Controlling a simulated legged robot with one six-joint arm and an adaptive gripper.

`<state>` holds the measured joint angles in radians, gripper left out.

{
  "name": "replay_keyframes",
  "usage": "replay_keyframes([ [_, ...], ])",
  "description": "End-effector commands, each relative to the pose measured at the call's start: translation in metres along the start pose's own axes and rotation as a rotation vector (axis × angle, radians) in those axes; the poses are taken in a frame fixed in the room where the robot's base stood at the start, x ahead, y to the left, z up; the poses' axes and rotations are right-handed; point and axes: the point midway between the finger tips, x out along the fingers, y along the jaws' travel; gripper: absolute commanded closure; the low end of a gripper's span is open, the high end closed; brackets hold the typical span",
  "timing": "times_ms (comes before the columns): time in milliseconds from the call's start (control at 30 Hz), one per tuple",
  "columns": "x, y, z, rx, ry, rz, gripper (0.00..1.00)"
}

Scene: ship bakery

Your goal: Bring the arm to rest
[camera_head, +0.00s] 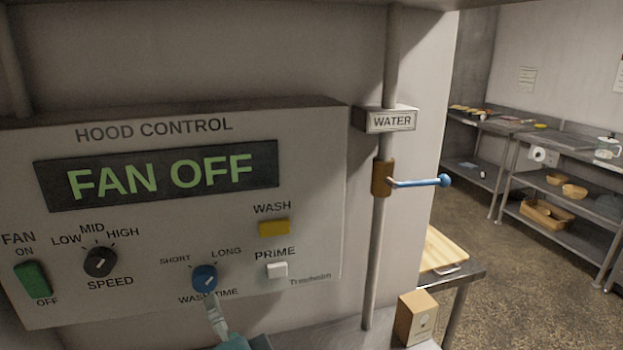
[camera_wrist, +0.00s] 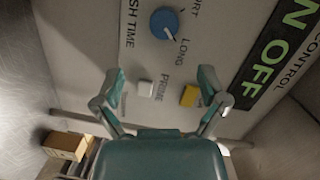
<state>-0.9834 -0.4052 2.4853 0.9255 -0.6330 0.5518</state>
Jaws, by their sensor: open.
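My gripper (camera_wrist: 160,103) is open and empty, its two fingers spread apart in front of the hood control panel (camera_head: 320,150). In the head view only a fingertip (camera_head: 217,322) and a little of its teal body show at the bottom edge, just below the blue wash time knob (camera_head: 205,279). In the wrist view the knob (camera_wrist: 165,23) lies beyond the fingertips. The white prime button (camera_wrist: 145,88) and yellow wash button (camera_wrist: 190,96) appear between the fingers. The display (camera_head: 160,177) reads FAN OFF. I cannot tell whether a finger touches the panel.
A pipe with a blue-handled water valve (camera_head: 420,182) stands right of the panel. A cardboard box (camera_head: 416,318) sits below it, near a table with a wooden board (camera_head: 443,250). Metal shelves (camera_head: 570,150) line the back right, with open floor (camera_head: 490,270) before them.

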Motion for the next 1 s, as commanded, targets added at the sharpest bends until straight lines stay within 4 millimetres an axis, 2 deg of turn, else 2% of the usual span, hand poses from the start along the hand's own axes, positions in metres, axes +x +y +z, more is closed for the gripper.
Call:
replay_keyframes([
  [33, 0.002, 0.002, -0.013, -0.057, -0.019, 0.017, 0.08],
  [167, -0.001, 0.015, -0.034, -0.231, -0.098, 0.082, 0.08],
  [367, -0.021, 0.049, -0.074, -0.502, -0.208, 0.243, 0.08],
  [567, -0.064, 0.095, -0.121, -0.738, -0.319, 0.490, 0.08],
  [733, -0.121, 0.133, -0.159, -0.870, -0.422, 0.749, 0.08],
  [800, -0.143, 0.144, -0.170, -0.897, -0.460, 0.841, 0.08],
  [900, -0.166, 0.154, -0.179, -0.913, -0.501, 0.932, 0.08],
  [1000, -0.175, 0.158, -0.182, -0.918, -0.523, 0.972, 0.08],
])
